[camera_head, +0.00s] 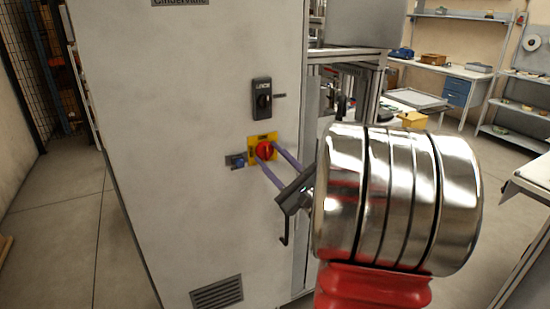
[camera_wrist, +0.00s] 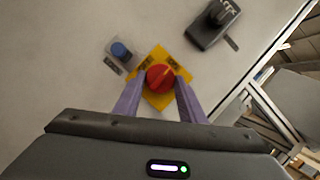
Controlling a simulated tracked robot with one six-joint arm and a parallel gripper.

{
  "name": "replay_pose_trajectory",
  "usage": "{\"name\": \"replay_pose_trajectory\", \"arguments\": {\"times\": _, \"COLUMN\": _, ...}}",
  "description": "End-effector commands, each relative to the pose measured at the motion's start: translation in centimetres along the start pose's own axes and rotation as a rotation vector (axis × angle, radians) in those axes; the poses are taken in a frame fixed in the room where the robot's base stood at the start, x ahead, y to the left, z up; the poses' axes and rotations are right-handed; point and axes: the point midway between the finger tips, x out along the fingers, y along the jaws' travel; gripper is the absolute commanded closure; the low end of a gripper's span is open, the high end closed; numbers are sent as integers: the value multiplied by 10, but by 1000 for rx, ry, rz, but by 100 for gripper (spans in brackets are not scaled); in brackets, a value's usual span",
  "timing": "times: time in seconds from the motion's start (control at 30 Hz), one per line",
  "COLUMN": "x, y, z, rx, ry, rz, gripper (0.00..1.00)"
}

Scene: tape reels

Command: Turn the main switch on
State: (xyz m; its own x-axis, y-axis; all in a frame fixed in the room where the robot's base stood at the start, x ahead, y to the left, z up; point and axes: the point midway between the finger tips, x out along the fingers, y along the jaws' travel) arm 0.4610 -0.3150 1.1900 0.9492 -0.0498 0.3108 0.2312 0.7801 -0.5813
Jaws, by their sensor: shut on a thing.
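The main switch is a red rotary knob (camera_head: 265,150) on a yellow plate (camera_head: 252,158), set on the side of a pale machine cabinet. In the wrist view the red knob (camera_wrist: 160,78) sits on its yellow plate (camera_wrist: 158,101) and a yellow line across it runs diagonally. My gripper (camera_head: 268,153) has two purple fingers that reach the cabinet, one on either side of the knob. In the wrist view my gripper (camera_wrist: 160,88) is shut on the knob. The fingertips are partly hidden by the knob and plate edges.
A blue button (camera_head: 238,161) sits just left of the switch. A black lever switch (camera_head: 262,97) is above it. A vent grille (camera_head: 217,293) is low on the cabinet (camera_head: 180,190). Shelves and a workbench (camera_head: 440,68) stand farther back right, with open floor between.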

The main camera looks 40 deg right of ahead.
Motion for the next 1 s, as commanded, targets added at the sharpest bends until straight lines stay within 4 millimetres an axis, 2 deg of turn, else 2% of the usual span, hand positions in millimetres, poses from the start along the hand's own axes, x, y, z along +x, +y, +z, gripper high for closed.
{"name": "replay_pose_trajectory", "arguments": {"times": 0.03, "x": 0, "y": 5, "z": -1, "rx": 19, "ry": 1, "rz": 4, "gripper": 86}}
{"name": "replay_pose_trajectory", "arguments": {"times": 0.57, "x": 0, "y": 4, "z": 0, "rx": 48, "ry": 0, "rz": -10, "gripper": 86}}
{"name": "replay_pose_trajectory", "arguments": {"times": 0.6, "x": 0, "y": 4, "z": 0, "rx": 47, "ry": 0, "rz": -10, "gripper": 62}}
{"name": "replay_pose_trajectory", "arguments": {"times": 0.83, "x": 0, "y": 2, "z": 0, "rx": 45, "ry": -1, "rz": -14, "gripper": 46}}
{"name": "replay_pose_trajectory", "arguments": {"times": 1.0, "x": 0, "y": 1, "z": 0, "rx": 44, "ry": -1, "rz": -16, "gripper": 45}}
